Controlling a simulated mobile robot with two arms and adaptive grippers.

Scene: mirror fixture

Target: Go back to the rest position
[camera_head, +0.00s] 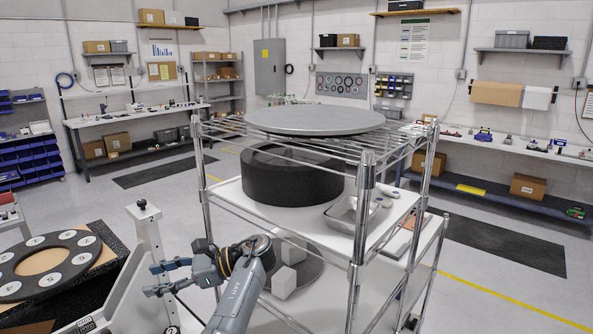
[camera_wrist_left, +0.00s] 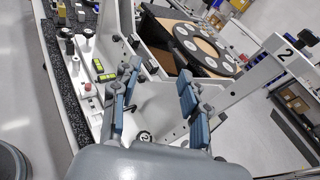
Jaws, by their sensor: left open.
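My left gripper (camera_head: 153,279) is in the lower middle of the head view, with its arm to the right of it. Its blue-grey fingers are apart and point left, with nothing between them. In the left wrist view the two fingers of the left gripper (camera_wrist_left: 157,75) also stand apart and empty. The black ring fixture with white numbered discs (camera_head: 45,262) lies left of the gripper, apart from it. The ring also shows in the left wrist view (camera_wrist_left: 207,60), beyond the fingers. My right gripper is in neither view.
A chrome wire rack (camera_head: 357,225) stands close to the right of my left arm, with a grey disc (camera_head: 315,119) on top and a thick black ring (camera_head: 290,180) below. A white upright post (camera_head: 150,240) stands near the fingertips. Open floor (camera_head: 500,270) lies on the right.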

